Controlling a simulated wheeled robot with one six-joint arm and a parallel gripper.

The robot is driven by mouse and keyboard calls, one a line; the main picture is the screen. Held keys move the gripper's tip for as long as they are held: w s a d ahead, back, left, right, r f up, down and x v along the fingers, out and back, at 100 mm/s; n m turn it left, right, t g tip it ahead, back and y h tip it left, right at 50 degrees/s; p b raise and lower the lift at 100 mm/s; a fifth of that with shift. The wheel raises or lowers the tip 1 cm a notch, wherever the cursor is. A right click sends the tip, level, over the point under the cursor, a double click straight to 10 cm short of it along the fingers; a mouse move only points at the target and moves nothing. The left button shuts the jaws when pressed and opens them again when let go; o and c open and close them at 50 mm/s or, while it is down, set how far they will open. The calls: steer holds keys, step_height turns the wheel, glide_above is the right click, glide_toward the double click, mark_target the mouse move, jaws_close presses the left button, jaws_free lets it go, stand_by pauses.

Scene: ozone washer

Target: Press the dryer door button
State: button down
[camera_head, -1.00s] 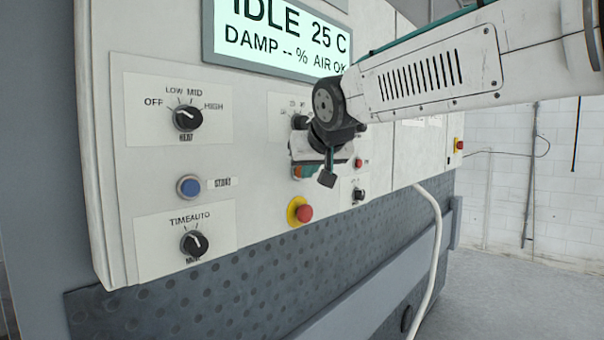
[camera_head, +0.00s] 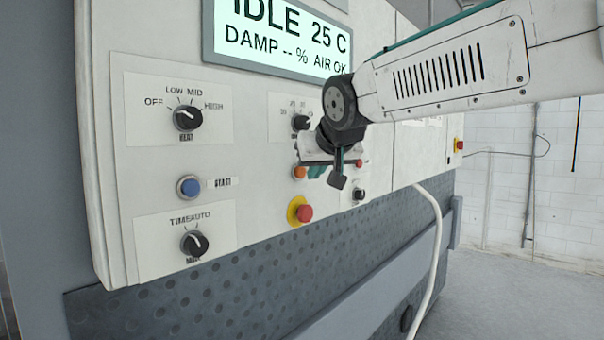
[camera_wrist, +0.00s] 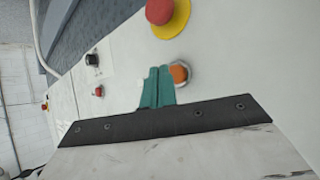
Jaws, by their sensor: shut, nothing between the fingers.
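An orange button (camera_head: 299,172) in a metal ring sits on the white control panel, left of my gripper. In the wrist view the orange button (camera_wrist: 179,74) is right beside the teal fingertips. No door label is readable near it. My gripper (camera_head: 317,172) is shut and empty, with its fingers together in the wrist view (camera_wrist: 157,72). It points at the panel just right of the orange button. Whether the fingertips touch the panel, I cannot tell. My wrist hides part of the panel around there.
A red emergency stop (camera_head: 304,212) on a yellow base is just below. A black knob (camera_head: 300,122) is above, another knob (camera_head: 358,193) and a small red button (camera_head: 358,163) lie to the right. A blue start button (camera_head: 189,187) and a heat knob (camera_head: 187,118) are left. The display (camera_head: 270,40) reads IDLE.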

steer(key=s+d, duration=0.1)
steer(key=d, duration=0.1)
steer(key=s+d, duration=0.2)
stand_by(0.3)
steer(key=shift+s, duration=0.1)
stand_by(0.3)
steer(key=s+d+f+m+g+h, duration=0.1)
steer(key=s+d+f+g, duration=0.2)
steer(key=s+d+f, duration=0.5)
steer(key=s+d+f+m+g+h, duration=0.1)
steer(key=s+d+f+m+g, duration=0.1)
steer(key=s+d+f, duration=0.6)
steer(key=s+d+f+m+g+h, duration=0.1)
steer(key=s+d+f+g, duration=0.2)
steer(key=s, duration=1.4)
steer(key=d+f, duration=0.4)
steer(key=f, duration=0.1)
steer(key=shift+d+f+g+h, duration=0.3)
steer(key=shift+d+h, duration=0.1)
steer(key=shift+s, duration=0.1)
